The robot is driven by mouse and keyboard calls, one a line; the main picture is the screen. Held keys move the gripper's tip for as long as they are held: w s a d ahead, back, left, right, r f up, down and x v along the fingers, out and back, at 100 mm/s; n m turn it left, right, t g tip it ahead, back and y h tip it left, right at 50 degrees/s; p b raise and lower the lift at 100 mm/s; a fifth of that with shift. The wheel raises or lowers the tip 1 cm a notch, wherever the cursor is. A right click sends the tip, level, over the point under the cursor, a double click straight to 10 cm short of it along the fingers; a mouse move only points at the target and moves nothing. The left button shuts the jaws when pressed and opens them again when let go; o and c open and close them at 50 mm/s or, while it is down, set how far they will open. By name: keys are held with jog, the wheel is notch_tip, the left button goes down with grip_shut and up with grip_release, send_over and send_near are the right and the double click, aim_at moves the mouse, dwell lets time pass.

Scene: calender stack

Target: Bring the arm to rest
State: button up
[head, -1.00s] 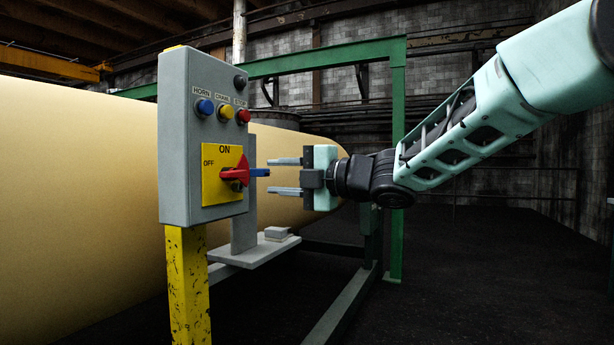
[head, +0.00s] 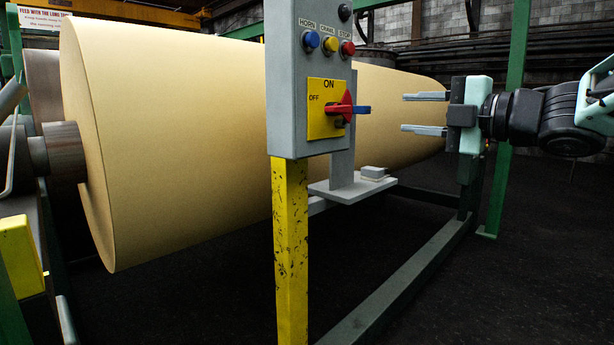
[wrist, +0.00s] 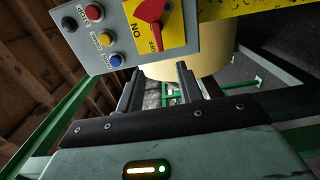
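My gripper (head: 425,114) is open and empty in the head view, its two fingers pointing left toward the control box (head: 292,90). There is a clear gap between the fingertips and the red rotary switch (head: 343,110) with its blue handle tip. In the wrist view the fingers (wrist: 158,82) stand apart with nothing between them, and the control box (wrist: 120,45) fills the top of the picture. The red switch (wrist: 150,12) shows there on its yellow plate, beyond the fingers. My arm reaches in from the right edge of the head view.
A large cream roll (head: 180,130) lies behind the box. A yellow post (head: 290,250) carries the box, and a small grey shelf (head: 335,192) sits beside it. A green frame post (head: 516,80) stands behind my gripper. Dark floor is open at lower right.

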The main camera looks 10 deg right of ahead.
jog(key=s+a+f+m+g+h, duration=0.25)
jog(key=a+f+m+h, duration=0.2)
jog(key=f+m, duration=0.4)
jog(key=s+a+f+m+g+h, duration=0.25)
jog(key=a+f+m, duration=0.3)
jog(key=f, duration=0.65)
jog(key=s+a+f+m+g+h, duration=0.15)
jog(key=s+f+g, duration=0.4)
jog(key=s, duration=0.55)
jog(key=s+a+f+m+g+h, duration=0.15)
jog(key=s+a+f+g, duration=0.35)
jog(key=s, duration=0.6)
notch_tip(320, 180, up, 21)
jog(key=d+p, duration=0.2)
jog(key=p, duration=1.9)
jog(key=shift+m+t+p, duration=0.3)
jog(key=shift+t, duration=0.05)
